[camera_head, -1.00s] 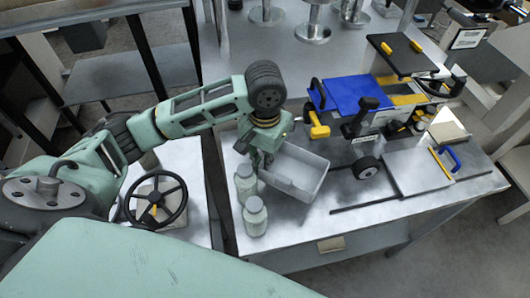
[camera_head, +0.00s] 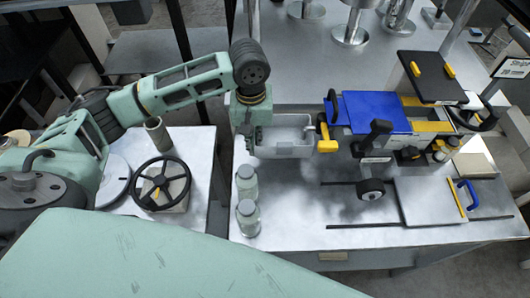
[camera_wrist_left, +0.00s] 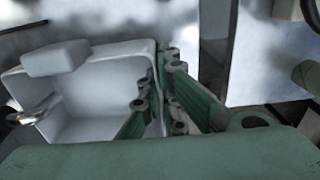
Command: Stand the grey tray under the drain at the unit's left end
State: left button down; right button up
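The grey tray (camera_head: 285,151) is an open rectangular box at the left end of the blue-topped unit (camera_head: 372,112). My left gripper (camera_head: 250,138) is at the tray's left end. In the left wrist view its fingers (camera_wrist_left: 158,82) straddle the tray wall, one inside and one outside, and look closed on it. The tray's inside (camera_wrist_left: 95,105) looks empty there. A small metal spout-like part (camera_wrist_left: 38,110) shows over the tray's far side. A yellow handle (camera_head: 323,134) on the unit is by the tray's right end. I cannot tell whether the tray touches the table. My right gripper is out of view.
Two lidded jars (camera_head: 247,216) stand on the metal table (camera_head: 300,210) in front of the tray. A black handwheel (camera_head: 160,184) is on the side table to the left. Metal posts (camera_head: 352,30) stand behind. The tabletop between jars and unit's wheel is bare.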

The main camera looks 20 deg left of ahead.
pick_arm(q)
send_over(254, 162)
notch_tip(254, 162, down, 5)
jog(key=shift+r, duration=0.15)
notch_tip(254, 162, down, 2)
jog(key=shift+d+f+p, duration=0.1)
jog(key=shift+f+p, duration=0.1)
jog(key=shift+p, duration=0.25)
jog(key=shift+f, duration=0.4)
jog(key=c, duration=2.4)
grip_release()
jog(key=shift+f, duration=0.1)
jog(key=o, duration=0.4)
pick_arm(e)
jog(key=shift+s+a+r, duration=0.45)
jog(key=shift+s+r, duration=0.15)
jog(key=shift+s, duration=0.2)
